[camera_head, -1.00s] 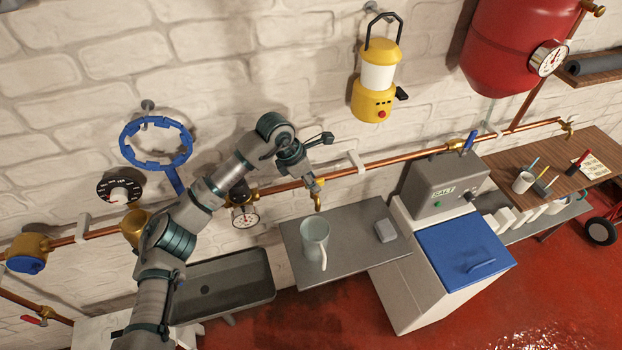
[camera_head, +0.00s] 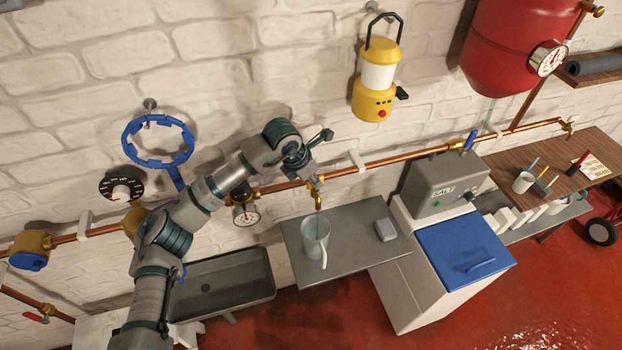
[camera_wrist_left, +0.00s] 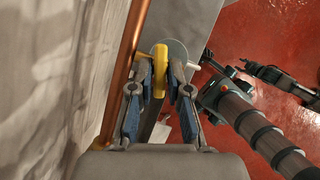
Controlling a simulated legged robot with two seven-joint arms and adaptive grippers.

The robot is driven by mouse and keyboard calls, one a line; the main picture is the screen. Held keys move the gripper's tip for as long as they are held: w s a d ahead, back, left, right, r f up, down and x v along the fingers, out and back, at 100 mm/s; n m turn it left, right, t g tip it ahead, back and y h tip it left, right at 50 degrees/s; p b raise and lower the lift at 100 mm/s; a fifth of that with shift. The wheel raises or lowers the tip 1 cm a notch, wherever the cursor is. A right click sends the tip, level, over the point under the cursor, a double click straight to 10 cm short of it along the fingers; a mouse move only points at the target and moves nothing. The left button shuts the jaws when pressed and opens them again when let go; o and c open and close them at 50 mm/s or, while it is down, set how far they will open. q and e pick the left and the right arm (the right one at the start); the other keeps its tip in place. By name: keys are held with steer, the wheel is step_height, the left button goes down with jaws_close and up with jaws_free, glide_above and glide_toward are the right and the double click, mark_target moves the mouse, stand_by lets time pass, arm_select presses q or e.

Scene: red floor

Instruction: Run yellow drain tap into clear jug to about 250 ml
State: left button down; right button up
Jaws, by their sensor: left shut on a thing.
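The clear jug (camera_head: 315,238) stands upright on a grey shelf (camera_head: 358,262) under the brass tap outlet (camera_head: 318,200). A thin stream runs from the outlet into the jug. The fill level is too small to read. My left gripper (camera_head: 310,160) is at the tap on the copper pipe. In the left wrist view its fingers (camera_wrist_left: 162,82) are shut around the yellow tap lever (camera_wrist_left: 159,68). The jug's rim (camera_wrist_left: 178,50) shows just beyond the lever. My right arm (camera_wrist_left: 245,115) shows in the wrist view; its jaws are unclear.
A grey block (camera_head: 386,230) sits right of the jug. The copper pipe (camera_head: 400,158) runs along the brick wall. A sink (camera_head: 222,280) and a salt unit (camera_head: 440,190) flank the shelf.

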arm_select(q)
steer(key=n+t+y, duration=0.1)
steer(key=n, duration=0.2)
steer(key=shift+d+r+n, duration=0.1)
steer(key=shift+d+n, duration=0.05)
steer(key=shift+n, duration=0.25)
steer(key=shift+n+t+y+b, duration=0.3)
steer(key=shift+n+y, duration=0.1)
steer(key=shift+n, duration=1.2)
steer(key=shift+n+y, duration=0.3)
arm_select(e)
steer(key=shift+w+a+r, duration=0.15)
steer(key=shift+w+r, duration=0.7)
steer(key=shift+w, duration=0.2)
arm_select(q)
steer(key=c, duration=1.2)
jaws_free()
steer(key=shift+f, duration=0.2)
steer(key=shift+c, duration=0.2)
steer(key=shift+o, duration=0.2)
steer(key=shift+w+d, duration=0.15)
steer(key=shift+w, duration=0.05)
arm_select(e)
steer(key=shift+w+f, duration=0.15)
arm_select(q)
steer(key=shift+s+r, duration=0.1)
steer(key=v, duration=1.1)
steer(key=shift+r, duration=0.2)
